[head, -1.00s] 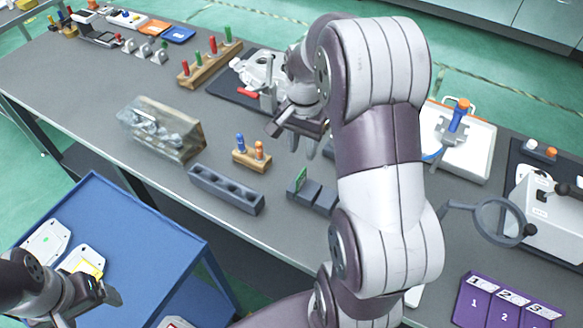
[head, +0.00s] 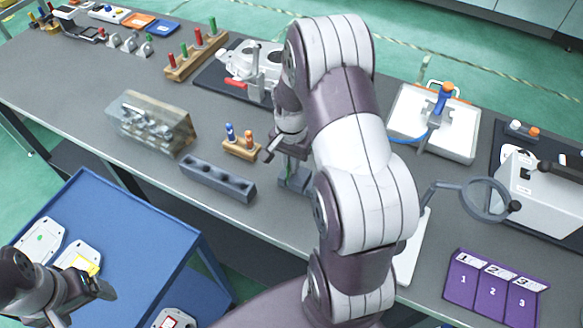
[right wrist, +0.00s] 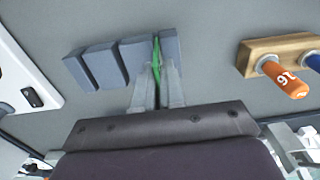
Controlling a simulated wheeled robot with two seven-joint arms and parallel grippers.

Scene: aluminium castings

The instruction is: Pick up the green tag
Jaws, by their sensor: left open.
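The green tag (right wrist: 156,56) shows edge-on as a thin strip in the right wrist view, upright at the grey slotted blocks (right wrist: 103,64). My right gripper (right wrist: 158,75) is at the tag, with one finger on each side of it. Whether the fingers press on the tag cannot be told. In the head view my right gripper (head: 289,163) points down over the grey blocks (head: 297,182), and my arm hides the tag there. My left gripper (head: 106,290) is open and empty over the blue cart at the lower left.
Close by stand a wooden holder (head: 241,150) with blue and orange pegs, a dark socketed bar (head: 217,180) and a clear bin (head: 152,124). A magnifier (head: 484,200) and purple numbered board (head: 494,283) are at right. The blue cart (head: 128,240) holds white plates.

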